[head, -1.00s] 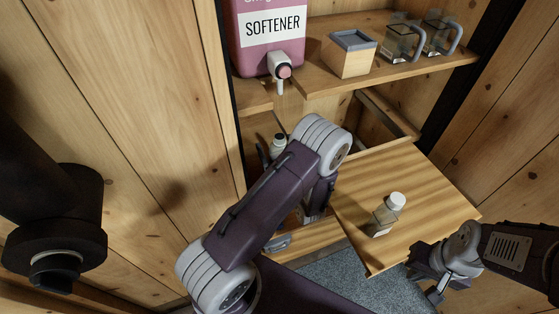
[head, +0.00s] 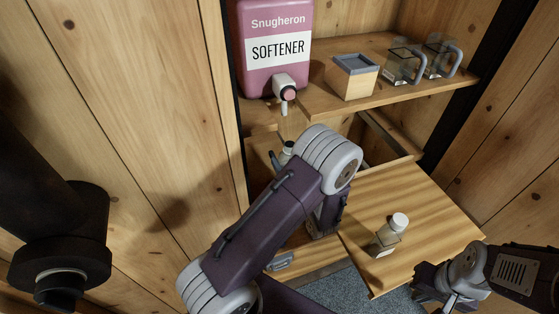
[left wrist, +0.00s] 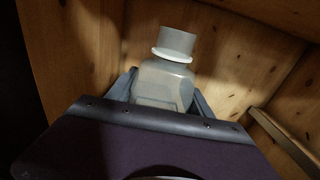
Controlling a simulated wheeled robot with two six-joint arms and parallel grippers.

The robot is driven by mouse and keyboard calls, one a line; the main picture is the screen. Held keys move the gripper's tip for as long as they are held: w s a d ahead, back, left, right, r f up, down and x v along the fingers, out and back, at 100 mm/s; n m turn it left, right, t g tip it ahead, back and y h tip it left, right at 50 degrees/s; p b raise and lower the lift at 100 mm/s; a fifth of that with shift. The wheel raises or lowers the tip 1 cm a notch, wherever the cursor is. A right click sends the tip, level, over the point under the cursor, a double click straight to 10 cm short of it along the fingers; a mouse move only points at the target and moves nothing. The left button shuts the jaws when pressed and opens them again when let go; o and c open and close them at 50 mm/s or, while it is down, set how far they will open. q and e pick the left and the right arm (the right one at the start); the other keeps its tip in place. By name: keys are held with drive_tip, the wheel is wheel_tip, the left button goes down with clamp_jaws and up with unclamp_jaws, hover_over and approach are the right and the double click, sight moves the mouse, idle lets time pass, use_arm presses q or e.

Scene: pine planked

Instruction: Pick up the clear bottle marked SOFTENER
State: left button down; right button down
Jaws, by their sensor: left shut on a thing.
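A clear bottle with a white cap (left wrist: 165,83) stands between the fingers of my left gripper (left wrist: 165,100) in the left wrist view. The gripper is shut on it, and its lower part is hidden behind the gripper. In the head view this bottle (head: 286,150) shows only in part, behind my left arm and inside the cabinet. A second clear bottle with a white cap (head: 386,238) stands on the pull-out board. It has a pale label too small to read. My right gripper (head: 447,301) is low at the right, apart from the board; its finger opening is unclear.
A pink dispenser marked SOFTENER (head: 274,50) stands on the upper shelf with its tap over the edge. A wooden box (head: 351,80) and two clear mugs (head: 402,66) are beside it. The pull-out board (head: 425,205) juts out at right; its surface around the second bottle is clear.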

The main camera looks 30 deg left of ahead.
use_arm(q)
drive_tip(key=d+r, duration=0.5)
drive_tip(key=d, duration=0.4)
drive_tip(key=shift+w+d+r+p, duration=0.35)
drive_tip(key=shift+d+r+p, duration=0.05)
